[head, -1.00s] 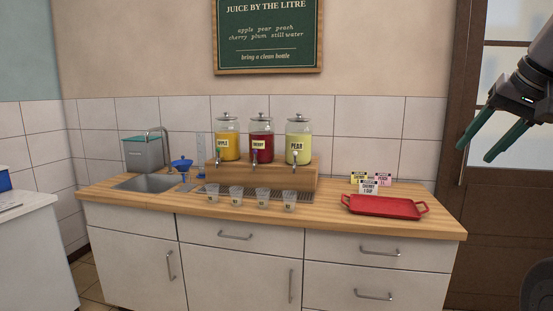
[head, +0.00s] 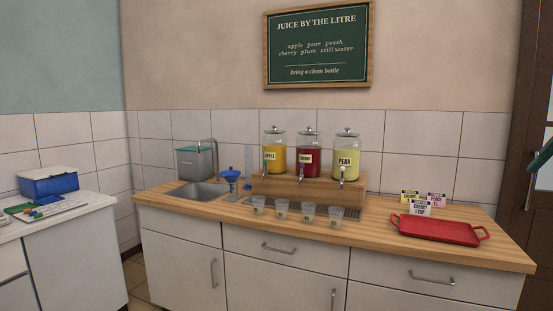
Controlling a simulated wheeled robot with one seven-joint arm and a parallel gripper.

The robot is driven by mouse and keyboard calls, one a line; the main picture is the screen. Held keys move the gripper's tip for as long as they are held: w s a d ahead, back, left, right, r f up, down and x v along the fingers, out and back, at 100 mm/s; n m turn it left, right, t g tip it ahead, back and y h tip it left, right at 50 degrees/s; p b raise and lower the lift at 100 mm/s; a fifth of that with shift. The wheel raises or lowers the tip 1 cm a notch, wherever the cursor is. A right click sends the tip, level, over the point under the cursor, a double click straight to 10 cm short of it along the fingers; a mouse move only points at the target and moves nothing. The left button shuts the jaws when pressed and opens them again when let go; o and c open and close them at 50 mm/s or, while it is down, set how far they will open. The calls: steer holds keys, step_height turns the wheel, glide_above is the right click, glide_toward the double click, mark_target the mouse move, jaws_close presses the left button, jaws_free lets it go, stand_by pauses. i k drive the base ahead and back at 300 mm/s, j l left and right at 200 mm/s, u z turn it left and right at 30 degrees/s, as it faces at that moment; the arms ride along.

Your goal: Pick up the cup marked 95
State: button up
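Several small clear cups stand in a row at the front of the drip tray on the wooden counter. From left to right are the first cup (head: 258,205), the second cup (head: 282,209), the third cup (head: 308,213) and the last cup (head: 335,216). Each has a small dark marking near its base, too small to read, so I cannot tell which is marked 95.
Apple (head: 275,155), cherry (head: 308,157) and pear (head: 346,157) dispensers stand on a wooden riser behind the cups. A blue funnel (head: 229,176) and sink (head: 200,192) are left. A red tray (head: 437,229) and label cards (head: 421,207) are right.

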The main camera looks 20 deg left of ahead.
mark_target(258, 202)
steer(key=j+u, duration=0.15)
steer(key=j, duration=0.35)
steer(key=i+j+u, duration=0.2)
steer(key=j, duration=0.3)
steer(key=i+j+u, duration=0.15)
steer(key=j, duration=0.3)
steer(key=k+j, duration=0.05)
